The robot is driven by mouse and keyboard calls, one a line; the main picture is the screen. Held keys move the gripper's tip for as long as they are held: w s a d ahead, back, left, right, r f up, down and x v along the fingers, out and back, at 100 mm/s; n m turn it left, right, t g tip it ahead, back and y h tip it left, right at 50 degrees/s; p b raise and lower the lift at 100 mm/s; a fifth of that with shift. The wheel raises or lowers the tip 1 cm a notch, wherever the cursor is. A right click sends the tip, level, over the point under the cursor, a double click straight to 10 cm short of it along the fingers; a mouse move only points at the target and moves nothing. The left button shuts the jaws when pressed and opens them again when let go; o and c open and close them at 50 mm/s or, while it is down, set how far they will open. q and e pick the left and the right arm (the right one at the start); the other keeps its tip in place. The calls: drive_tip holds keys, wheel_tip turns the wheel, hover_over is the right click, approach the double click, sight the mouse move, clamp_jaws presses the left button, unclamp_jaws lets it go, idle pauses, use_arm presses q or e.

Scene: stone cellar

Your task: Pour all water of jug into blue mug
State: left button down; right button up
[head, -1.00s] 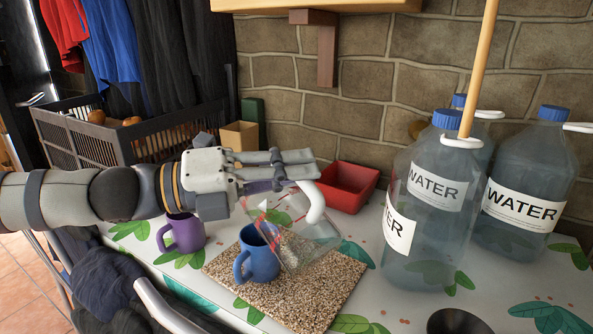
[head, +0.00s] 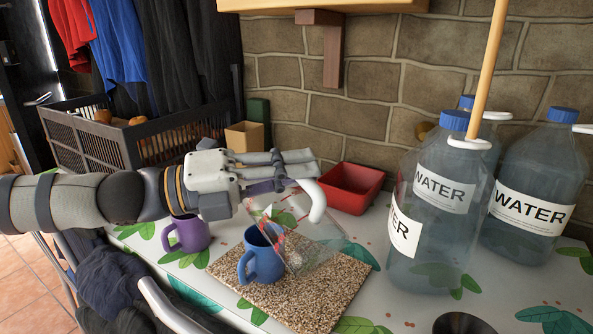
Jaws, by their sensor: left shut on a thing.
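A clear jug (head: 318,246) with red marks and a white handle (head: 316,200) is tilted, its mouth side down toward the left, at the blue mug. My left gripper (head: 296,166) is shut on the jug's handle, above and behind the mug. The blue mug (head: 260,266) stands upright on a speckled mat (head: 318,300), handle toward the left front. The jug overlaps the mug's right side in the picture; I cannot tell whether they touch. I cannot make out any water in the jug, and the mug's inside is mostly hidden. My right gripper is not in view.
A purple mug (head: 190,232) stands left of the mat. A red bowl (head: 350,188) sits behind the jug. Large water bottles (head: 432,240) stand at the right. A dark crate (head: 90,145) is at the back left. A dark round thing (head: 458,323) is at the front edge.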

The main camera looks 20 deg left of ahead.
use_arm(q)
drive_tip(key=shift+w+a+f+n+h, duration=0.2)
drive_tip(key=shift+w+a+n+h, duration=0.1)
drive_tip(key=shift+a+n, duration=0.25)
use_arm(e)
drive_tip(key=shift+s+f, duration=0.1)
use_arm(q)
drive_tip(key=shift+w+a+r+n+t, duration=0.15)
drive_tip(key=shift+a+r+n+t, duration=0.1)
drive_tip(key=shift+n+t, duration=0.1)
idle(0.7)
drive_tip(key=shift+d, duration=0.1)
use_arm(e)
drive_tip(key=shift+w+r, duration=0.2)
use_arm(q)
drive_tip(key=shift+d+f, duration=0.1)
drive_tip(key=shift+d, duration=0.05)
drive_tip(key=shift+f, duration=0.15)
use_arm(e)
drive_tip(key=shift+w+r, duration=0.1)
use_arm(q)
drive_tip(key=shift+s+d+r+m+p, duration=0.5)
drive_tip(key=shift+m+p, duration=0.1)
drive_tip(key=shift+m, duration=0.2)
drive_tip(key=shift+d+f, duration=0.1)
drive_tip(key=shift+f, duration=0.2)
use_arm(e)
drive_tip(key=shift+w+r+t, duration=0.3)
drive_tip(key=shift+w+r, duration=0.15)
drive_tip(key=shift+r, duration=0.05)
